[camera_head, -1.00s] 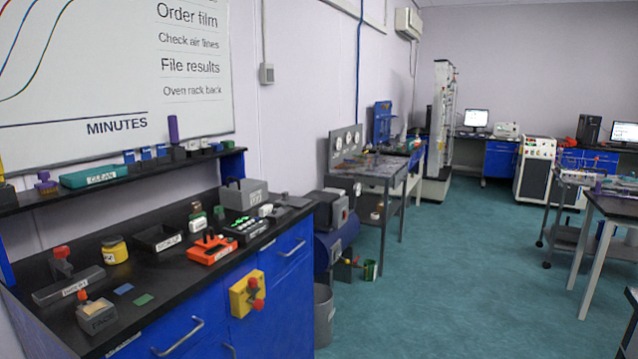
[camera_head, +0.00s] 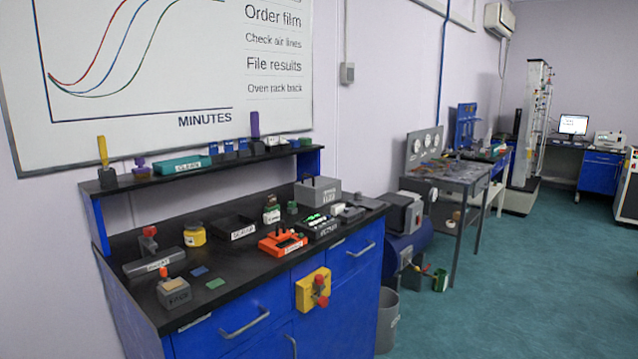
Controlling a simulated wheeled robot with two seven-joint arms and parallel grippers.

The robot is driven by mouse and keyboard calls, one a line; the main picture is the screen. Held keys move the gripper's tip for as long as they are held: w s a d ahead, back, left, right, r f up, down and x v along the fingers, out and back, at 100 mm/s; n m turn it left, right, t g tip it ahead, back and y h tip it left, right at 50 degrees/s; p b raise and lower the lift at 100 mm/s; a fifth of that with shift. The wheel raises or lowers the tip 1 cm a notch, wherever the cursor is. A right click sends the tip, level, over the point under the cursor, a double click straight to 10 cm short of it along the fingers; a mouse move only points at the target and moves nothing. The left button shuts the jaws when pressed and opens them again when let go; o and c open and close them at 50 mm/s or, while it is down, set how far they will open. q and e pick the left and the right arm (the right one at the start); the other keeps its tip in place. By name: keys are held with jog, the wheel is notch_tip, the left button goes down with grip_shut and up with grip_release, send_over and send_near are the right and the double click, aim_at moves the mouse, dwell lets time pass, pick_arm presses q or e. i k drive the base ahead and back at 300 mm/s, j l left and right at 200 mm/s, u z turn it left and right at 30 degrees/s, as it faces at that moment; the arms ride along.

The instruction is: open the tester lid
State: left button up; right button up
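I cannot make out for sure which thing is the tester or its lid. A grey box with a dark handle on top (camera_head: 318,191) stands at the back right of the black bench; its label is too small to read. In front of it is a dark tray with green and white pieces (camera_head: 318,226). An orange holder (camera_head: 282,243) sits to the left of that tray. Neither of my grippers shows in the head view.
The black-topped bench (camera_head: 232,299) with blue cabinets stands against the wall. A yellow box with red knobs (camera_head: 313,290) juts from its front. A grey bin (camera_head: 386,322) stands at its right end. The green floor (camera_head: 500,290) to the right is clear.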

aim_at(316, 182)
jog(key=u, duration=0.5)
jog(key=i+l+u, duration=0.4)
jog(key=l+u, duration=0.15)
jog(key=i+l+u, duration=0.15)
jog(key=l+u, duration=0.15)
jog(key=l, duration=0.1)
